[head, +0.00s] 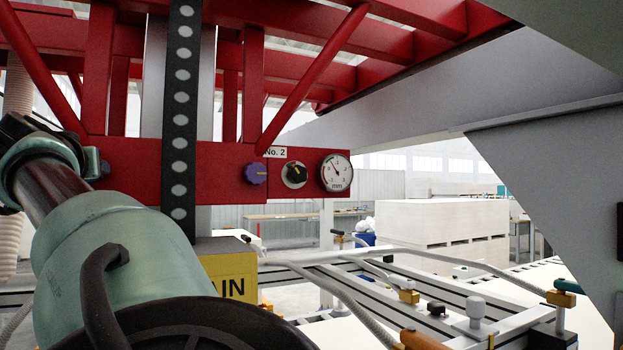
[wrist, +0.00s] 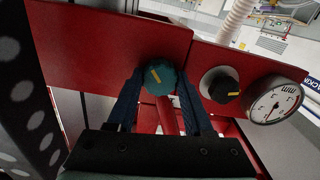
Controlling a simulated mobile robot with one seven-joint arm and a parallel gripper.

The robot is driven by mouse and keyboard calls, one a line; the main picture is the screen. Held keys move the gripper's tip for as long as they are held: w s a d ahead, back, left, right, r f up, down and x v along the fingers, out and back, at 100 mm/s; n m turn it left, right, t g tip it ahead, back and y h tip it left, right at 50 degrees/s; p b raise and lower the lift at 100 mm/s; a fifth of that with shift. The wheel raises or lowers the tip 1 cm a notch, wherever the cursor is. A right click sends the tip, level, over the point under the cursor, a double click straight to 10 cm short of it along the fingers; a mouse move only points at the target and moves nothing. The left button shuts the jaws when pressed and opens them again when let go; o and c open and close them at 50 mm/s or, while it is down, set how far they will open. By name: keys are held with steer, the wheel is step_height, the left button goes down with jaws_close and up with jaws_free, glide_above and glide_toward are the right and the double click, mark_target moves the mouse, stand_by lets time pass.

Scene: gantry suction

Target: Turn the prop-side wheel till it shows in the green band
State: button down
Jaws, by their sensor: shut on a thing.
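In the wrist view a teal round wheel (wrist: 159,77) with a yellow mark sits on a red panel. My gripper (wrist: 158,84) has its two dark blue fingers on either side of it and is shut on it. To its right are a black knob (wrist: 222,88) with a yellow pointer and a white round gauge (wrist: 272,100), its lettering upside down; its reading is too small to tell. I see no green band clearly.
A red truss (head: 400,35) and a grey beam (head: 400,105) stretch overhead. A dark perforated strip (head: 181,110) hangs in front of the red panel. A metal frame (head: 400,290) with hoses stands low at right. A pale stack of boards (head: 440,230) is behind.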

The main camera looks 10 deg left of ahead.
steer(key=shift+m, duration=0.9)
steer(key=shift+c, duration=1.4)
jaws_free()
